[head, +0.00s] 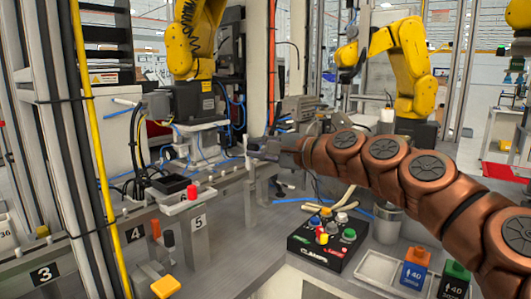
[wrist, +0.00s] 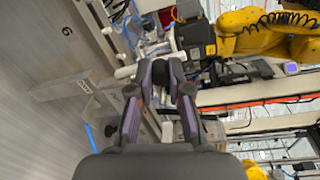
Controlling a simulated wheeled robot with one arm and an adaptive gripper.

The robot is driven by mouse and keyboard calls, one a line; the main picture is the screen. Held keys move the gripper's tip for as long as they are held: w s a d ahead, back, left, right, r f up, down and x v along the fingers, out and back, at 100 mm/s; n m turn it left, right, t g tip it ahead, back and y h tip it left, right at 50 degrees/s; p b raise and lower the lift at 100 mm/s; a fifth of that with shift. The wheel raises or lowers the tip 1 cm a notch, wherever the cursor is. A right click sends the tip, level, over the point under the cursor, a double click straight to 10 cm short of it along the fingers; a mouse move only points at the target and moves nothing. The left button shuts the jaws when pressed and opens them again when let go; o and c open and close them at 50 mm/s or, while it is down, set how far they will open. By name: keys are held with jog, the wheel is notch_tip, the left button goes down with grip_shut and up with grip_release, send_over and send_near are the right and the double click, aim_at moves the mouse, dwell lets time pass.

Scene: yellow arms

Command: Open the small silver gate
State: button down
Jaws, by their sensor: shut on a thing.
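My copper arm reaches in from the right in the head view. My gripper (head: 262,150) is at the far end of the metal rail, beyond the plate marked 5. In the wrist view its two fingers (wrist: 170,72) are drawn together around a small part between their tips. That part is mostly hidden by the fingers. The silver metalwork (head: 262,184) just under the gripper seems to be the small gate, but its outline is partly hidden. I cannot tell how far it stands open.
Numbered plates 3, 4 and 5 (head: 198,222) line the rail at left, with a red button (head: 192,191) above. A black button box (head: 328,240) stands on the grey bench below my arm. Yellow robot arms (head: 192,40) stand behind. A yellow pole (head: 95,130) rises at left.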

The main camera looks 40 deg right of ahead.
dwell(0.3)
jog(key=c, duration=1.1)
grip_release()
notch_tip(320, 180, up, 10)
